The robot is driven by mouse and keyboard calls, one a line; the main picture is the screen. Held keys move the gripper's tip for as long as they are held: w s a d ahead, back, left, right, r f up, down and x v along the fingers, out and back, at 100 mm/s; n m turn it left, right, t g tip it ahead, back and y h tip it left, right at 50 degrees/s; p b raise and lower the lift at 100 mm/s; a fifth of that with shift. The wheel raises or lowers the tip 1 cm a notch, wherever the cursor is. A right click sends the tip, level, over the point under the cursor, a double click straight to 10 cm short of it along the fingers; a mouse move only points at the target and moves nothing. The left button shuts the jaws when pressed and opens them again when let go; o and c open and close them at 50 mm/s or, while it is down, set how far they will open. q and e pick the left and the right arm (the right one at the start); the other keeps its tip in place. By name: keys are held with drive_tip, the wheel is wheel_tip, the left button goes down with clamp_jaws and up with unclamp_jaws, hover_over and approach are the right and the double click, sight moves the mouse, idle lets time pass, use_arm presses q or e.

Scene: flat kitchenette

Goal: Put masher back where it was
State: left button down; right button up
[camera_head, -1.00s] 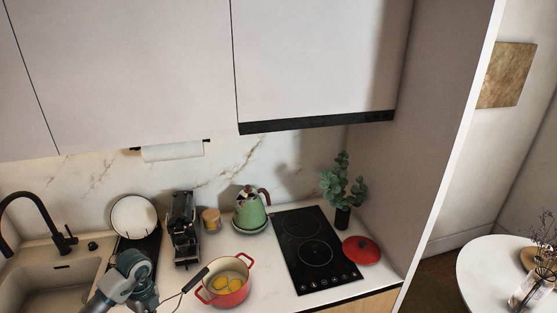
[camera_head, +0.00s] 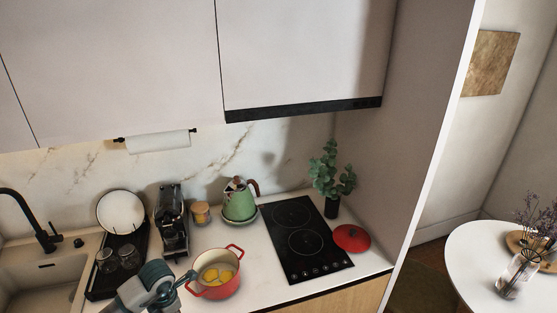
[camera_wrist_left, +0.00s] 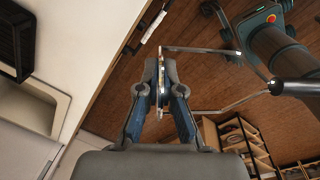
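The masher's metal wires (camera_wrist_left: 203,50) and black handle (camera_wrist_left: 297,90) show in the left wrist view. My left gripper (camera_wrist_left: 160,68) is closed around the thin metal head of the masher, seen nearly edge-on, and the handle sticks out to the right. In the head view my left gripper (camera_head: 180,280) is at the bottom, just left of the red pot (camera_head: 217,289). The masher is mostly hidden there behind my arm. The pot stands on the counter with yellow pieces inside. My right gripper is not in view.
A black drying rack (camera_head: 97,290) with a white plate (camera_head: 120,211) and glasses (camera_head: 130,256) is left of the pot. A coffee machine (camera_head: 171,222), jar (camera_head: 201,213) and green kettle (camera_head: 239,202) stand behind. The cooktop (camera_head: 305,240), red lid (camera_head: 351,238) and sink (camera_head: 45,266) flank them.

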use_arm(q)
drive_tip(key=d+f+m+h+b, duration=0.1)
drive_tip(key=d+m, duration=0.4)
drive_tip(key=m, duration=0.9)
drive_tip(key=d+f+m+h+b, duration=0.1)
drive_tip(key=d+m, duration=0.5)
drive_tip(key=m, duration=0.8)
wheel_tip(320, 180, down, 3)
drive_tip(key=shift+r+g+b, duration=0.2)
drive_tip(key=shift+g+b, duration=0.2)
drive_tip(key=shift+b, duration=0.1)
drive_tip(key=shift+s+a, duration=0.1)
drive_tip(key=shift+s, duration=0.05)
